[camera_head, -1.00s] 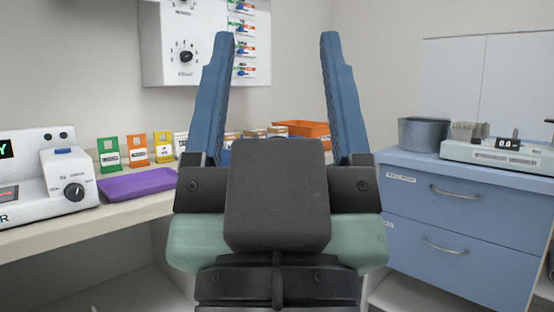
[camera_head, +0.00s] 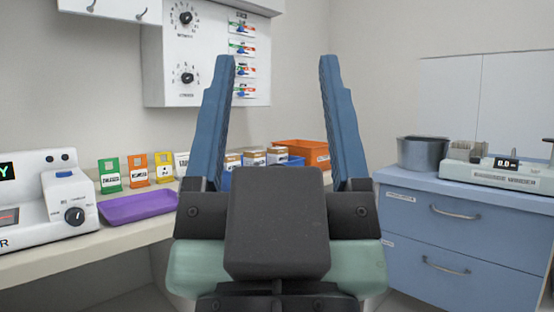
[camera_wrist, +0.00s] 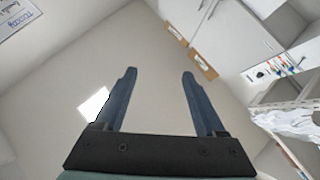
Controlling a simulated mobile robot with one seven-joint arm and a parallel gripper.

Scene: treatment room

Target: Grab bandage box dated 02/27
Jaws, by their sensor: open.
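Several small white-and-brown boxes, which may be the bandage boxes, stand in a blue bin (camera_head: 296,162) at the back of the left counter. Three show between my fingers: a left one (camera_head: 232,159), a middle one (camera_head: 254,157) and a right one (camera_head: 277,155). Their dates are too small to read, and my gripper hides their lower parts. My gripper (camera_head: 272,62) is raised in front of the camera, open and empty, well short of the boxes. In the wrist view my gripper (camera_wrist: 160,75) is also open, with only wall and ceiling between its fingers.
An orange bin (camera_head: 302,150) stands behind the blue bin. A purple tray (camera_head: 138,207) and green, orange and yellow card holders (camera_head: 138,169) are on the left counter. A metal pot (camera_head: 422,153) and a white device (camera_head: 495,172) stand on the blue drawer cabinet (camera_head: 455,235).

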